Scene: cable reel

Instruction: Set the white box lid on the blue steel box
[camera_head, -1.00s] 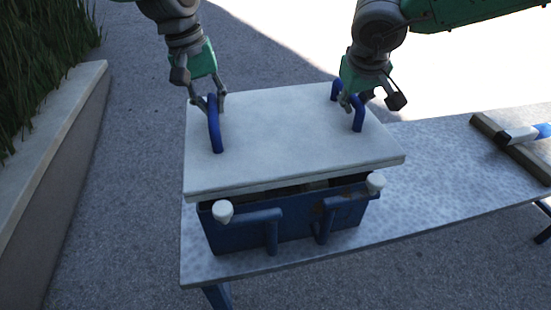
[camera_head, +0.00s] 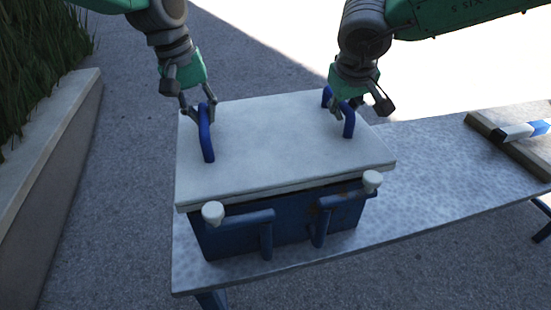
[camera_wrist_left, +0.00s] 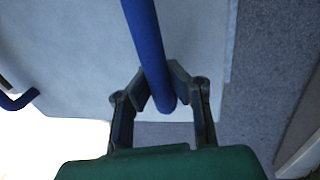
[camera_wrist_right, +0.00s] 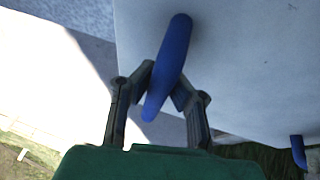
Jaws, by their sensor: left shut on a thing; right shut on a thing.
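The white box lid (camera_head: 280,145) lies roughly level over the blue steel box (camera_head: 290,225) in the head view and covers its opening. A thin dark band shows under the lid's front edge; I cannot tell whether the lid touches the rim all round. My left gripper (camera_head: 198,108) is shut on the lid's left blue handle (camera_head: 207,140), also seen in the left wrist view (camera_wrist_left: 148,45). My right gripper (camera_head: 352,104) is shut on the right blue handle (camera_head: 348,122), also seen in the right wrist view (camera_wrist_right: 172,60). The box's inside is hidden.
The box stands on a grey speckled bench (camera_head: 440,185). Two white-capped blue handles (camera_head: 213,213) stick out at the box's front. A dark bar and a blue-and-white object (camera_head: 525,131) lie at the bench's right. A low wall (camera_head: 50,180) is at far left.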

